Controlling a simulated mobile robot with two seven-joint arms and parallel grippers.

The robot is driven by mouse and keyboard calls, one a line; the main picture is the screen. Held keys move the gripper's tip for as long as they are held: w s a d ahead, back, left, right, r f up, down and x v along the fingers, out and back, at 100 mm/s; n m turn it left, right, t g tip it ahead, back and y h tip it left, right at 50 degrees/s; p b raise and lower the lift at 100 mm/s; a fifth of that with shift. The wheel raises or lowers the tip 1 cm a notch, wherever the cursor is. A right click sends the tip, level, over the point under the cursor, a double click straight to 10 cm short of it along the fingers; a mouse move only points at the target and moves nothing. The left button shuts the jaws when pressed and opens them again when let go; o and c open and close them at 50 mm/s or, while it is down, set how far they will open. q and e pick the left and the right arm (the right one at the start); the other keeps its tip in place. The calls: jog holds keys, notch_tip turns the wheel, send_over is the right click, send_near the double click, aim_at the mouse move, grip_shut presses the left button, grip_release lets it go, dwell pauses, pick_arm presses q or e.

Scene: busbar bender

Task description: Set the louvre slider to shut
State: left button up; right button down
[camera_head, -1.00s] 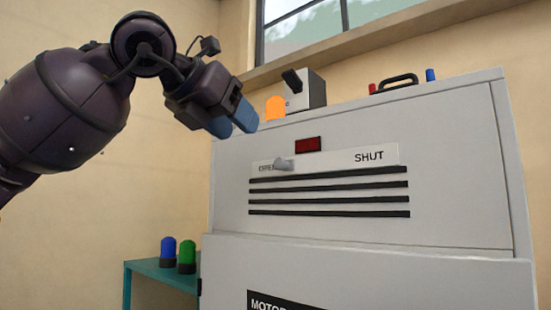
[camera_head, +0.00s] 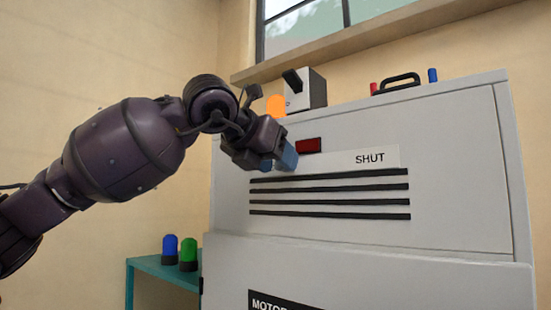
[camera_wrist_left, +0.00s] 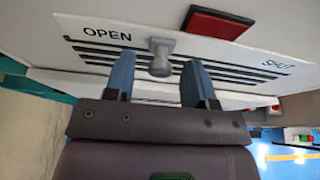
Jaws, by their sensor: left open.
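The louvre slider is a grey knob (camera_wrist_left: 160,56) on a white label strip (camera_wrist_left: 215,58) in the left wrist view. It sits near the OPEN end, with SHUT at the strip's far right end. In the head view my gripper hides the knob, and SHUT shows on the strip (camera_head: 345,158). My left gripper (camera_head: 280,163) is at the left part of the strip. In the left wrist view its two blue fingers (camera_wrist_left: 158,84) are open, one on each side of the knob. I cannot tell whether they touch it. My right gripper is not in view.
Dark louvre slots (camera_head: 330,193) run below the strip on the grey cabinet (camera_head: 460,170). A red rectangle (camera_head: 308,146) sits just above the strip. An orange lamp (camera_head: 276,106), a switch box (camera_head: 310,92) and a black handle (camera_head: 398,82) are on top. A teal table (camera_head: 165,268) stands left.

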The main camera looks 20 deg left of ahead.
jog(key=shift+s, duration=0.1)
